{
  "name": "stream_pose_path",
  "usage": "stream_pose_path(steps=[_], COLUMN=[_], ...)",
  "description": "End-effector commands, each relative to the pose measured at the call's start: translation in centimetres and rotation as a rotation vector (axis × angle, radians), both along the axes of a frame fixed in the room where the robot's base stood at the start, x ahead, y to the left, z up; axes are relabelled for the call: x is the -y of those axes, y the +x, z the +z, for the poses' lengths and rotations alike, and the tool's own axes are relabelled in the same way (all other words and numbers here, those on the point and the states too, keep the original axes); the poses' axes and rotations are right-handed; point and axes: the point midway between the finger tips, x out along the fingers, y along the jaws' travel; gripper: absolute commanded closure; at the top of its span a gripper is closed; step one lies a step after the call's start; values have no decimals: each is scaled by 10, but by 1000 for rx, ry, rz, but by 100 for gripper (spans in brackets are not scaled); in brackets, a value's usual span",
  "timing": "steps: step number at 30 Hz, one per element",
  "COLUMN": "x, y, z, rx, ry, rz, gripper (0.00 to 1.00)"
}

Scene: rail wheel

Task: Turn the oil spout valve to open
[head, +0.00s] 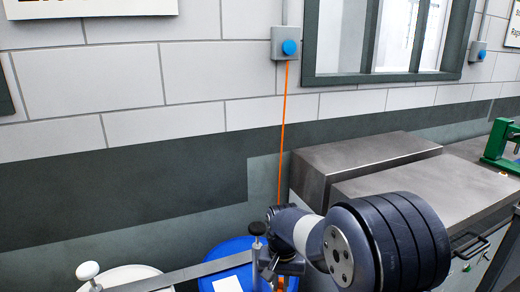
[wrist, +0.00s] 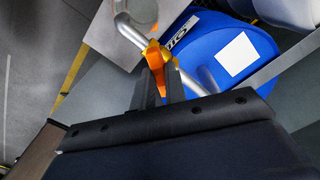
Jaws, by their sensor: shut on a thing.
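The oil spout valve (wrist: 157,62) shows in the wrist view as an orange handle on a bent grey metal spout pipe (wrist: 128,28). The spout lies over a blue drum (wrist: 205,45) with a white label. My gripper (wrist: 160,86) is shut on the orange handle, its dark fingers pointing up in the picture. In the head view the blue drum (head: 240,247) is at the bottom centre, partly behind a grey bar and my arm. My arm hides most of the handle and fingertips there.
A grey metal bar (head: 180,276) with upright knobs runs in front of the drum and a white round container (head: 127,275). A metal-topped bench (head: 370,160) stands right of my arm. An orange cord (head: 284,120) hangs from a wall box with a blue button (head: 289,47).

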Motion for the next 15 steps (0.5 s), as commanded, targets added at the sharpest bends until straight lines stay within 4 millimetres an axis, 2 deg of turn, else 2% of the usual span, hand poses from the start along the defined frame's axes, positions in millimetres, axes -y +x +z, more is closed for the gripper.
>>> stream_pose_path(steps=[6,15], x=[0,0], y=[0,0], z=[1,0], rx=[1,1], ry=[0,0], rz=[172,189], gripper=[100,100])
